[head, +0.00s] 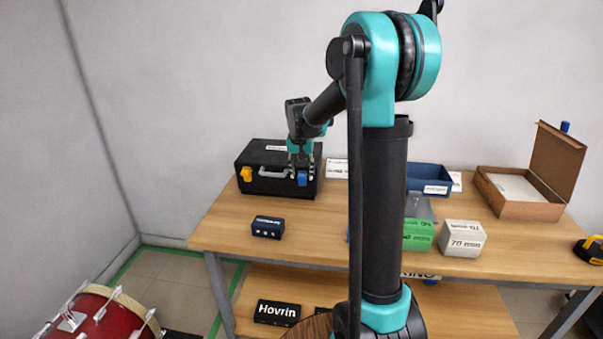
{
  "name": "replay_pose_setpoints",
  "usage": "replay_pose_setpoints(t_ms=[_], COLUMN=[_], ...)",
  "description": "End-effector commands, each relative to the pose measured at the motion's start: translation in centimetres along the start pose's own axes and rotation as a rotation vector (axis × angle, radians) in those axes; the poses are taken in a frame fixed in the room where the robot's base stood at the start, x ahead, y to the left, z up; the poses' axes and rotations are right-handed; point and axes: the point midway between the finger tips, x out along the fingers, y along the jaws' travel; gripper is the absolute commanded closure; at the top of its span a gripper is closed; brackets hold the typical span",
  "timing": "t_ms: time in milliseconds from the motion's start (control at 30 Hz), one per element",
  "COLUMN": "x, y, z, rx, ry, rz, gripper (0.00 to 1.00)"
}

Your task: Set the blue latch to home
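A black case (272,152) stands closed at the back left of the wooden table. Its front carries a grey handle (273,173), a yellow latch (246,174) at the left and a blue latch (302,178) at the right. My gripper (301,168) hangs in front of the case's right side, fingers down, right at the blue latch. The fingers appear spread on either side of the latch's upper part. Whether they touch it is too small to tell.
A small dark blue box (268,227) sits before the case. Right of my arm are a blue bin (430,178), green box (418,234), white box (462,238) and open cardboard box (520,205). The table (330,230) is clear between the dark blue box and my arm.

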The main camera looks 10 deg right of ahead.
Motion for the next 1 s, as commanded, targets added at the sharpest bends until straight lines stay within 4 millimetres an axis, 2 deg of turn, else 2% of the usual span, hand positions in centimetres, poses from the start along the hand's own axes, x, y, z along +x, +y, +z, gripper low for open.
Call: replay_pose_setpoints(t_ms=[267, 367, 700, 833, 1000], x=[-0.8, -2.2, -9.0, -10.7, -11.8], y=[0.0, 0.0, 0.0, 0.0, 0.0], z=[0.0, 0.0, 0.0, 0.0, 0.0], rx=[0.0, -0.001, 0.0, 0.0, 0.0], ry=[0.0, 0.0, 0.0, 0.0, 0.0], rz=[0.0, 0.0, 0.0, 0.0, 0.0], gripper=[0.55, 0.55, 0.55, 0.55, 0.55])
